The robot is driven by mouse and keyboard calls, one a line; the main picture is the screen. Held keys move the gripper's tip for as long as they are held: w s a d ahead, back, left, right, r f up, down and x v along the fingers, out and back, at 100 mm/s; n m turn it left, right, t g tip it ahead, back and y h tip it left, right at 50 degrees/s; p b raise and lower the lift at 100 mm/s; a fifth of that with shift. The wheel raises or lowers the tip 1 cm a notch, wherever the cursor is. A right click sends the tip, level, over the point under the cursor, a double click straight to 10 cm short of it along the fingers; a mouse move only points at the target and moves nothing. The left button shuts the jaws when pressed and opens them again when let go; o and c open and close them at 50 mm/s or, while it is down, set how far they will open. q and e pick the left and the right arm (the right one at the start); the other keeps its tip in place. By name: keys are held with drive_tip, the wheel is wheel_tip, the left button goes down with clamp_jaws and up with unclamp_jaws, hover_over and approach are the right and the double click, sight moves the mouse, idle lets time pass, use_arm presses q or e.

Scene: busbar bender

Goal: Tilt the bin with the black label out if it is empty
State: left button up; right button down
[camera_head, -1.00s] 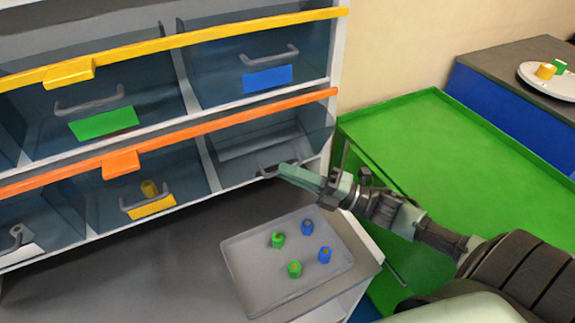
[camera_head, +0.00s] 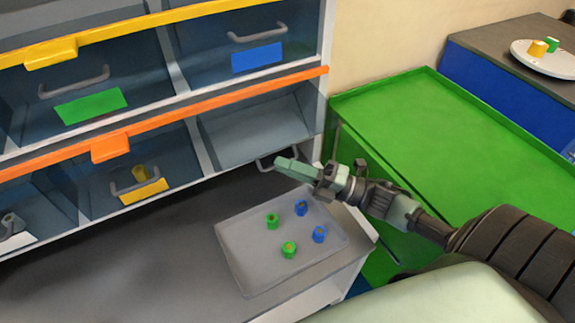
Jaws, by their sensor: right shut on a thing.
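The lower right bin (camera_head: 250,128) of the shelf is tilted forward, and its grey inside shows bare, with nothing in it. Its front face is turned down, so no black label shows in the camera_head view. Its grey handle (camera_head: 264,165) hangs low at the front edge. My right gripper (camera_head: 284,164) is shut on this handle, with its pale green fingers reaching in from the right. My left gripper is not in view.
Other bins carry green (camera_head: 90,106), blue (camera_head: 257,57), yellow (camera_head: 144,191) and white labels. The yellow-labelled bin holds a yellow part. A grey tray (camera_head: 235,262) with green and blue parts lies below. A green table (camera_head: 430,120) stands right.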

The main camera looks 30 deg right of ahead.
drive_tip(key=shift+f, duration=0.5)
drive_tip(key=c, duration=1.8)
unclamp_jaws()
drive_tip(key=shift+o, duration=1.4)
drive_tip(key=shift+w+f, duration=0.1)
drive_tip(key=shift+w, duration=0.15)
drive_tip(key=shift+s+r, duration=0.1)
drive_tip(key=shift+r, duration=0.2)
